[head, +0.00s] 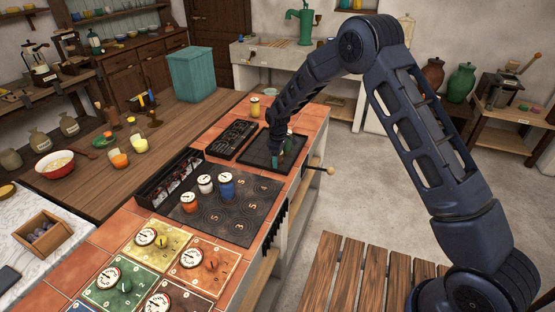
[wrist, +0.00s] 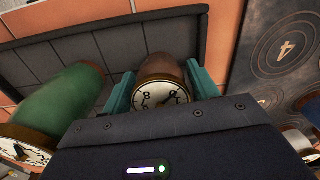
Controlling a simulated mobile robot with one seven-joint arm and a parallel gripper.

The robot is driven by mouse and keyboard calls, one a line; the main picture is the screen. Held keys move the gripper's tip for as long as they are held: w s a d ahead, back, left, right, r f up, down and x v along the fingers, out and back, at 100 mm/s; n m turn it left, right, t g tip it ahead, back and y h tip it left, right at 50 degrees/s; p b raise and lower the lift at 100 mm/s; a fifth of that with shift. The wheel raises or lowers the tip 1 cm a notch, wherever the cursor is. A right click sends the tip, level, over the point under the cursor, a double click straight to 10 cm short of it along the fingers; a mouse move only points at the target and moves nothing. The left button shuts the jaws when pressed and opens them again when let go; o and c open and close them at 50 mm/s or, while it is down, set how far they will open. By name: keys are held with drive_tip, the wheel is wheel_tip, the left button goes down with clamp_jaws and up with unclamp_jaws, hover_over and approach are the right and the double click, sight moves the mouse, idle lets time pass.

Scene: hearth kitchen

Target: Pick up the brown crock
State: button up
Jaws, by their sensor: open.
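The brown crock (wrist: 160,68) shows in the wrist view, with a pale dial-like face on its near end. My gripper (head: 281,152) is open over the black tray (head: 252,159) in the head view. In the wrist view its two teal fingers stand on either side of the brown crock; whether they touch it is unclear. A green crock (wrist: 66,101) with a similar dial is just left of the left finger. In the head view my gripper and arm hide the brown crock.
The dark numbered board (head: 247,222) carries white (head: 205,185), blue (head: 227,187) and orange-based (head: 188,203) crocks. A yellow crock (head: 255,107) stands beyond the tray. A black grate (head: 231,139) lies left of the tray. A wooden handle (head: 318,169) sticks out at the counter's right edge.

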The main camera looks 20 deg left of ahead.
drive_tip(key=shift+c, duration=0.2)
drive_tip(key=c, duration=0.9)
